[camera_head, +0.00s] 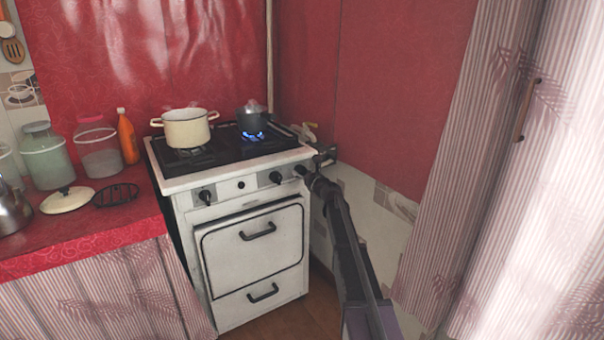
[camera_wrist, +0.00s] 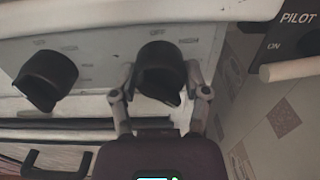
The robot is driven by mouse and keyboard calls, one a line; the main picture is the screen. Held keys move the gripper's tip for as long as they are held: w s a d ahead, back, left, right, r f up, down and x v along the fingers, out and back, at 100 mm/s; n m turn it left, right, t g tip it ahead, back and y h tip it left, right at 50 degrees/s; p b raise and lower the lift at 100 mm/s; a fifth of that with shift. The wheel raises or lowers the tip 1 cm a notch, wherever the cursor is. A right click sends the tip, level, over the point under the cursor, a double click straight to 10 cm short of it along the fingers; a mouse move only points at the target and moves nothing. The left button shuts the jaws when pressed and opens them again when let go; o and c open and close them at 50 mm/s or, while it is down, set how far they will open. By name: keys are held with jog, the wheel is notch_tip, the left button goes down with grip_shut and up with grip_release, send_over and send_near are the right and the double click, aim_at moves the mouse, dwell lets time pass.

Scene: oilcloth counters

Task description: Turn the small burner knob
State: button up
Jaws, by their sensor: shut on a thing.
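The white stove (camera_head: 185,187) has a row of black knobs along its front panel. My gripper (camera_head: 307,174) is at the panel's right end, on the rightmost knob (camera_head: 300,170). In the wrist view my gripper (camera_wrist: 161,88) has one finger on each side of this black knob (camera_wrist: 158,62) and is shut on it. Another black knob (camera_wrist: 45,78) sits to its left, apart from the fingers. It also shows in the head view as a knob (camera_head: 276,177) left of my gripper.
A cream pot (camera_head: 186,132) and a dark pot (camera_head: 252,118) stand on the stove, with blue flame (camera_head: 253,134) under the dark one. A dark box labelled PILOT (camera_wrist: 287,30) is right of the knob. Oven handles (camera_head: 258,232) project below. Jars (camera_head: 98,150) stand left.

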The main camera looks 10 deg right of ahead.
jog(key=shift+n, duration=0.5)
jog(key=n, duration=0.5)
jog(key=shift+w, duration=0.1)
jog(key=n, duration=0.7)
jog(key=shift+r, duration=0.1)
jog(key=n, duration=0.7)
jog(key=shift+w+d, duration=0.1)
jog(key=n, duration=0.3)
jog(key=shift+r, duration=0.1)
jog(key=shift+n, duration=2)
